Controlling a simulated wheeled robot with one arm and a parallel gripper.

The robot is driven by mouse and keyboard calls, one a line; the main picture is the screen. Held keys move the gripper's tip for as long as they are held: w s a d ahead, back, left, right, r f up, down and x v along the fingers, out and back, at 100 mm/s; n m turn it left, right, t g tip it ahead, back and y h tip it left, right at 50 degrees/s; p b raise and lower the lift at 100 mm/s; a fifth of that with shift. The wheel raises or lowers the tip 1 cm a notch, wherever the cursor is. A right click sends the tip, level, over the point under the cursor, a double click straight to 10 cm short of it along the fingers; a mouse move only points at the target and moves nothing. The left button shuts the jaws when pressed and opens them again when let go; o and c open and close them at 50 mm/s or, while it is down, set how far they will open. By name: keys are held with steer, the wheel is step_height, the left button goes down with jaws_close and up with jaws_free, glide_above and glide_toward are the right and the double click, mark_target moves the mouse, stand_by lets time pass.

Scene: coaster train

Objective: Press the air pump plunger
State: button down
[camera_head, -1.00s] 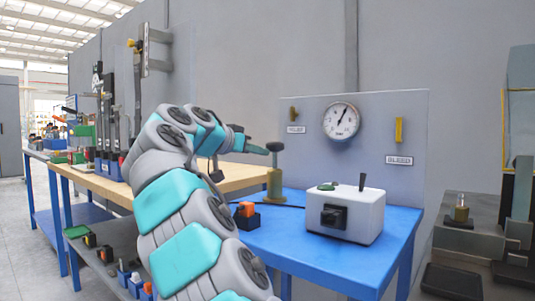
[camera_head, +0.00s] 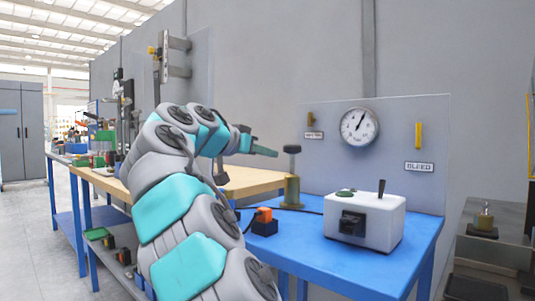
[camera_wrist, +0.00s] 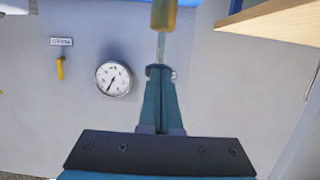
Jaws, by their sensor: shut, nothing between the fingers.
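The air pump has a brass body (camera_head: 291,191) standing on the blue table (camera_head: 390,262), with a thin rod rising to a dark plunger knob (camera_head: 291,149). The plunger is up, with the rod showing. My gripper (camera_head: 276,153) is shut and empty, its tips just left of the knob at about its height in the head view, with a small gap. In the upside-down wrist view, the shut fingers (camera_wrist: 161,78) overlap the knob and partly hide it; the rod and brass body (camera_wrist: 163,14) extend towards the top. Contact cannot be told there.
A round gauge (camera_head: 359,126) is on the grey panel behind, beside a yellow BLEED handle (camera_head: 418,135). A white box (camera_head: 364,221) with a lever stands right of the pump. An orange-black block (camera_head: 264,222) sits in front. A wooden-topped bench (camera_head: 250,180) is at left.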

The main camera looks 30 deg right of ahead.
steer(key=shift+r, duration=0.1)
step_height(320, 180, up, 10)
steer(key=a+p, duration=0.2)
steer(key=p, duration=0.5)
steer(key=shift+s+p, duration=0.3)
steer(key=shift+p, duration=0.05)
glide_above(287, 147)
step_height(287, 147, down, 2)
steer(key=shift+f, duration=0.25)
steer(key=shift+f+b, duration=0.55)
steer(key=shift+a+f+b, duration=0.1)
steer(key=shift+f+b, duration=0.45)
steer(key=shift+f, duration=0.85)
